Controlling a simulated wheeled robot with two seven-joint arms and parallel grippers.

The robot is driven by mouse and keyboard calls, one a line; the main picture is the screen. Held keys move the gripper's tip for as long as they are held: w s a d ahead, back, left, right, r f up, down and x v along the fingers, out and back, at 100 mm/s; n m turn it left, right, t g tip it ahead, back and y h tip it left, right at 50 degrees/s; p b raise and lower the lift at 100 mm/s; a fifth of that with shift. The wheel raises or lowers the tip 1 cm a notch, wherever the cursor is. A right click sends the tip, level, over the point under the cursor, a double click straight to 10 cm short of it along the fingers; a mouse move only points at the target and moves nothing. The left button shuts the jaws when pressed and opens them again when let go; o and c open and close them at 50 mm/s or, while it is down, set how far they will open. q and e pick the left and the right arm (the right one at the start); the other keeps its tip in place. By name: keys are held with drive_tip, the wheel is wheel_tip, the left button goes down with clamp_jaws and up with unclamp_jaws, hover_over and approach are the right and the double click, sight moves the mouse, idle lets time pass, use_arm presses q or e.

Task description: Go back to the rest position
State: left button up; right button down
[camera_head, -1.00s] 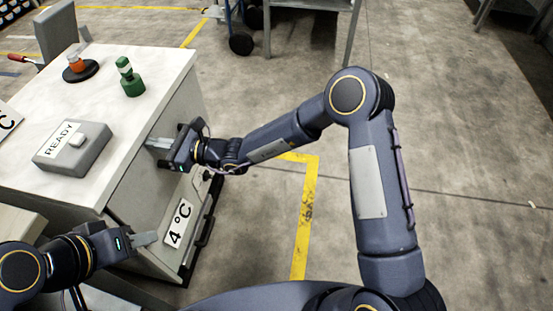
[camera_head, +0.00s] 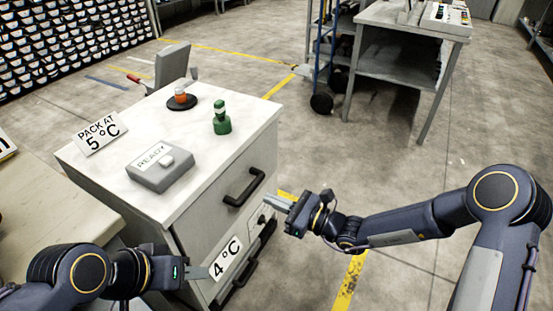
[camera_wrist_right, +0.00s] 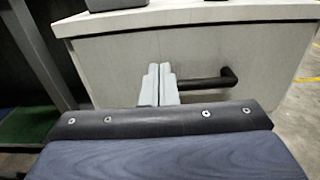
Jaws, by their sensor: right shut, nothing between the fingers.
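My right gripper (camera_head: 278,203) is in front of the white cabinet (camera_head: 205,208), to the right of its upper drawer handle (camera_head: 243,187). Its fingers are shut and empty, and they show together in the right wrist view (camera_wrist_right: 158,84), with the black handle (camera_wrist_right: 208,83) just beyond and to the right. My left gripper (camera_head: 200,272) is low at the left, in front of the cabinet's lower left part. Its fingertips show side-on, so I cannot tell whether it is open or shut.
On the cabinet top are a grey READY box (camera_head: 160,168), a green bottle (camera_head: 222,122), an orange-capped item on a black disc (camera_head: 181,99) and a "PACK AT 5°C" sign (camera_head: 100,132). A grey table (camera_head: 410,28) stands at the back right. Open floor lies to the right.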

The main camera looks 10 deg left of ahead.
drive_tip(key=s+d+r+n+g+h, duration=0.45)
drive_tip(key=s+d+r+n, duration=0.65)
drive_tip(key=n, duration=0.3)
drive_tip(key=s+d+f+n+t+h, duration=0.2)
drive_tip(key=s+d+n+h, duration=0.15)
drive_tip(key=s+d, duration=0.45)
drive_tip(key=s+d+f+n+t+h, duration=0.25)
drive_tip(key=s+d+h, duration=0.3)
drive_tip(key=d, duration=0.55)
wheel_tip(320, 180, up, 22)
drive_tip(key=p, duration=2.1)
drive_tip(key=shift+s+a+r+g, duration=0.15)
drive_tip(key=shift+a+g, duration=0.1)
drive_tip(key=shift+g, duration=0.05)
